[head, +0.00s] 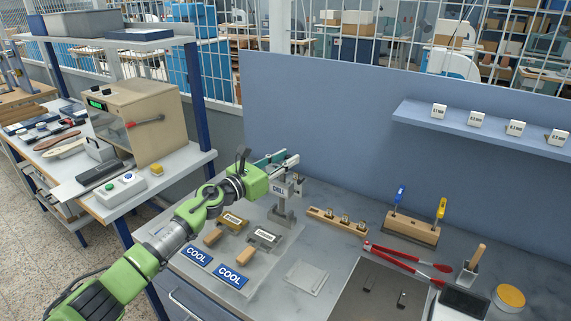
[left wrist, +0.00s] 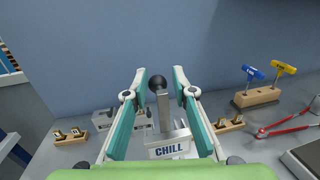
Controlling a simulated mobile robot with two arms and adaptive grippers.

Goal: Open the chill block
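The chill block (head: 282,188) stands on the grey bench and bears a CHILL label. In the left wrist view, the chill block (left wrist: 168,146) shows its label, with an upright grey lever (left wrist: 164,112) topped by a round black knob (left wrist: 157,82). My left gripper (head: 284,158) is at the top of the block in the head view. In the left wrist view, my left gripper (left wrist: 159,73) is open, its fingers either side of the lever with gaps visible. I cannot tell how deep the knob sits between them. My right gripper is not in view.
Blue COOL plates (head: 231,276) and wooden-handled stamps lie in front of the block. A wooden holder (head: 337,221) with brass pieces stands right of it, then a tool rack (head: 411,230) and red tongs (head: 408,257). A blue panel (head: 330,120) rises behind.

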